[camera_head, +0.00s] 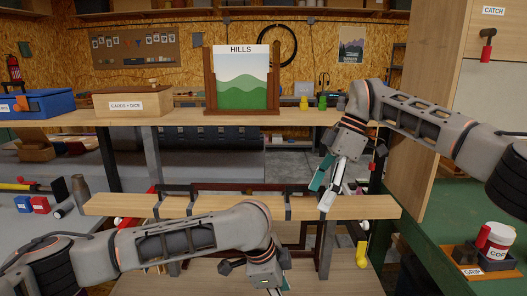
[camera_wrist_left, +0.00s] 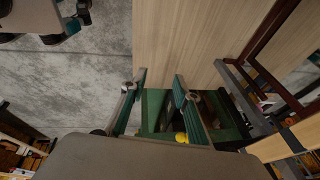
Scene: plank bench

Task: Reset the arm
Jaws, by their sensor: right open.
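My right gripper (camera_head: 323,194) hangs in front of the plank bench in the head view, pointing down with its fingers apart and nothing between them. Its arm comes in from the right. My left gripper (camera_head: 274,283) is low in the middle of the head view, partly cut off by the bottom edge. In the left wrist view its two fingers (camera_wrist_left: 160,90) stand apart with an empty gap between them, over a wooden surface and a dark green area.
A narrow plank shelf (camera_head: 170,206) runs behind both grippers. The upper bench (camera_head: 190,117) holds the HILLS picture (camera_head: 242,80), a card box (camera_head: 133,101) and a blue box (camera_head: 40,104). A green worktop (camera_head: 440,235) with a cup (camera_head: 496,237) stands at right.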

